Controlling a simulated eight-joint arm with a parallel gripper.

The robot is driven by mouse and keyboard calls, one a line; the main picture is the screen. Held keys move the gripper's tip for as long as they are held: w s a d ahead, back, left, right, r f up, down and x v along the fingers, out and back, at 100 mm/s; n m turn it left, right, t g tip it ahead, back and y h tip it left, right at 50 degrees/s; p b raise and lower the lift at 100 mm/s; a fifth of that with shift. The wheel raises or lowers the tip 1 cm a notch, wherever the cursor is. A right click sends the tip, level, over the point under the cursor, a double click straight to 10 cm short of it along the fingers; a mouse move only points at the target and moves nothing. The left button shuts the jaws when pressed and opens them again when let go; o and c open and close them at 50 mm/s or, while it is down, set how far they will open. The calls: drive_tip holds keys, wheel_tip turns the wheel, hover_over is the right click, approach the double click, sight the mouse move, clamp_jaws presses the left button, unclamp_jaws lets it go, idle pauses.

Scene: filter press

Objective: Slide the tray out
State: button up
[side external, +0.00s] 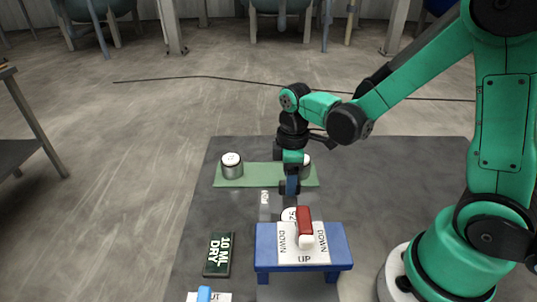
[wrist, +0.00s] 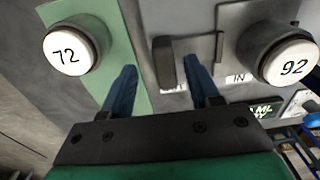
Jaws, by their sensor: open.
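A flat grey metal piece (wrist: 203,45), which looks like the tray, lies beyond my fingers in the wrist view. A dark upright block (wrist: 164,60), perhaps its handle, stands at its left side. My gripper (wrist: 160,65) is open, its two blue fingers apart with the dark block showing between their tips. I cannot tell whether the block is at finger depth. In the side view my gripper (side external: 291,187) points down in front of the green mat and behind the blue stand. A small "IN" label (wrist: 238,78) is beside the grey piece, and another label is partly hidden by a finger.
A canister marked 72 (wrist: 67,52) stands on the green mat (side external: 266,178); another there is partly hidden by my arm. A round top marked 92 (wrist: 290,62) is close right. A blue stand (side external: 265,255) with a red-and-white lever (side external: 304,222) and a "10 ML DRY" board (side external: 219,255) are nearer.

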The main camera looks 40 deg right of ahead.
drive_tip(key=shift+r, duration=2.25)
drive_tip(key=shift+r, duration=0.2)
drive_tip(key=s+a+r+m+t, duration=0.1)
drive_tip(key=s+r+m+t, duration=0.2)
drive_tip(key=r+m+t, duration=0.2)
drive_tip(key=m+t, duration=0.2)
drive_tip(key=m, duration=0.2)
drive_tip(key=shift+a+r, duration=0.15)
drive_tip(key=shift+r, duration=0.1)
drive_tip(key=shift+s, duration=0.1)
